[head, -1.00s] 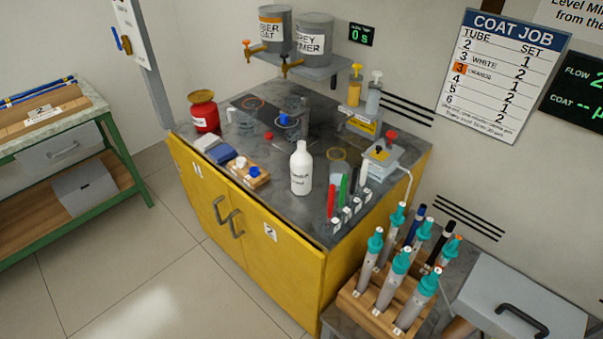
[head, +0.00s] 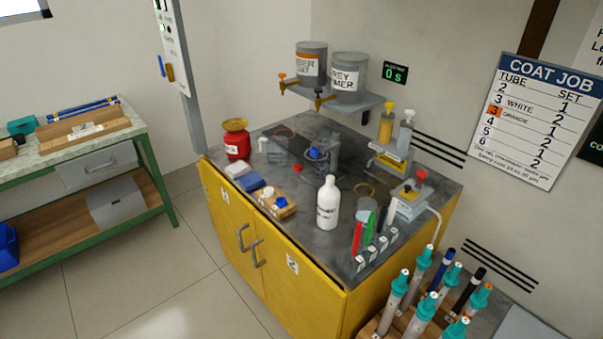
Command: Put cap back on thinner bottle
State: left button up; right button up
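A white bottle (head: 327,206) with a dark-lettered label, partly legible, stands upright on the dark top of the yellow cabinet (head: 252,262). Its narrow neck points up, and I see no coloured cap on it. A small red round piece (head: 297,168) lies on the cabinet top behind the bottle; I cannot tell for sure whether it is the cap. A wooden block (head: 286,212) left of the bottle holds a small white piece (head: 268,191) and a blue piece (head: 282,202). Neither of my grippers shows in the head view.
A red can (head: 236,140) stands at the back left of the cabinet top. Coloured tubes (head: 369,228) line the front right, near a pump dispenser (head: 409,199). A rack of teal-capped tubes (head: 422,310) is at lower right. Floor is clear in front.

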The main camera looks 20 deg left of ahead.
aim_at(329, 195)
jog(key=i+j+z, duration=0.15)
jog(key=j, duration=0.3)
jog(key=i+j+z, duration=0.2)
jog(key=j, duration=0.25)
jog(key=i+j+z, duration=0.15)
jog(key=j, duration=0.35)
jog(key=i+j+z, duration=0.2)
jog(key=j, duration=0.3)
jog(key=j+z, duration=0.15)
jog(key=j, duration=0.35)
